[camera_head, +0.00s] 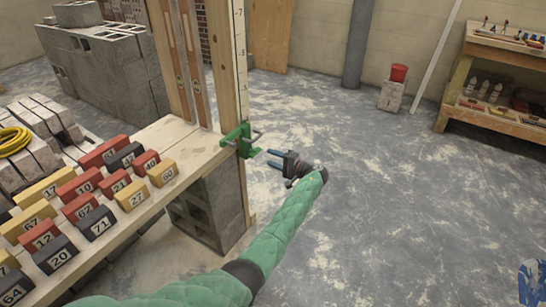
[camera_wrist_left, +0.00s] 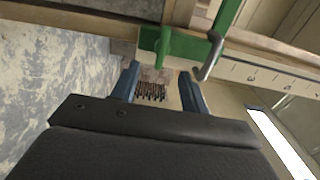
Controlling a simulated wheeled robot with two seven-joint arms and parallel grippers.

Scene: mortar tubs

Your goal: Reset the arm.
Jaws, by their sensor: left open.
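My left arm comes in from the lower left in a green quilted sleeve. In the head view my left gripper (camera_head: 274,158) has blue fingers and hangs over the floor, just right of the green clamp (camera_head: 240,139) on the wooden post. In the left wrist view the two blue fingers of the left gripper (camera_wrist_left: 162,84) are apart, with nothing held between them. The green clamp (camera_wrist_left: 165,42) with its grey bar lies beyond the fingertips in that view. My right gripper is in neither view.
A plank shelf (camera_head: 190,148) on grey blocks (camera_head: 215,205) holds numbered red, yellow and dark blocks at left. The upright wooden post (camera_head: 221,70) stands close to my gripper.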

